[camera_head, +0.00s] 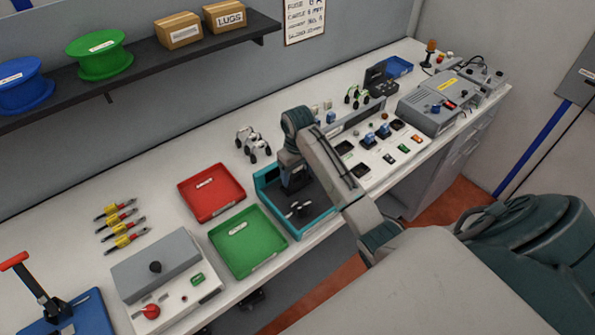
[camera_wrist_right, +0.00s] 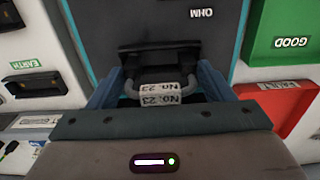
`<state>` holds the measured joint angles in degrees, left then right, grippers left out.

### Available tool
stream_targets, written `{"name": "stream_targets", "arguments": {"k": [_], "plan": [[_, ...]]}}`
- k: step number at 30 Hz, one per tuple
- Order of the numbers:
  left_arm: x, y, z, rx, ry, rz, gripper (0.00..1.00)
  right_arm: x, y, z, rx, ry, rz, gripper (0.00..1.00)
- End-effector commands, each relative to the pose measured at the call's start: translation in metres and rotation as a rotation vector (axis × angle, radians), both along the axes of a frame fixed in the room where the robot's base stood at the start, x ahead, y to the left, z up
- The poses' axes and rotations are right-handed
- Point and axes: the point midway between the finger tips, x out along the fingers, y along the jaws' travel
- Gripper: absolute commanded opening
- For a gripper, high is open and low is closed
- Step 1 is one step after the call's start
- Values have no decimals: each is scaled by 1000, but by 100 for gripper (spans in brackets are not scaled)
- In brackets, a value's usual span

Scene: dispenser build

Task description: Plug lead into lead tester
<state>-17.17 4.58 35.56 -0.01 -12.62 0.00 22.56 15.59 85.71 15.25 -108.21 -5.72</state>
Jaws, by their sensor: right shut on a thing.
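My right gripper (camera_head: 292,180) reaches down over the teal-edged dark tray (camera_head: 267,186), near its back left part. In the right wrist view its blue fingers are shut on a lead (camera_wrist_right: 161,94), a grey cable loop with a "No. 23" tag and dark ends. How far the lead is from the tray floor I cannot tell. The lead tester, which I take to be the white panel (camera_head: 386,163) with dark sockets and coloured buttons, lies right of the tray. Its "EARTH" label (camera_wrist_right: 35,64) shows at left in the wrist view. My left gripper is not in view.
Left of the teal tray are a green tray (camera_head: 230,262) marked "GOOD" in the wrist view and a red tray (camera_head: 200,207). Other leads (camera_head: 252,143) lie behind. A grey box (camera_head: 150,268) and yellow-handled tools (camera_head: 122,223) are farther left.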

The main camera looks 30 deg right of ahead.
Motion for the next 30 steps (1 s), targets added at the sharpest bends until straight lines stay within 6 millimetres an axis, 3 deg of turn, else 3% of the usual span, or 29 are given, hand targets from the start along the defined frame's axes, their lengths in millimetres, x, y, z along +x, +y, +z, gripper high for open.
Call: {"name": "stream_targets", "arguments": {"k": [28, 29, 30], "plan": [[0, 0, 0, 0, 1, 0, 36, 0, 0, -7, 0, 0, 0, 50], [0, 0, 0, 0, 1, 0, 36, 0, 0, -7, 0, 0, 0, 76], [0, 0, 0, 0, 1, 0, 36, 0, 0, -7, 0, 0, 0, 84]]}}
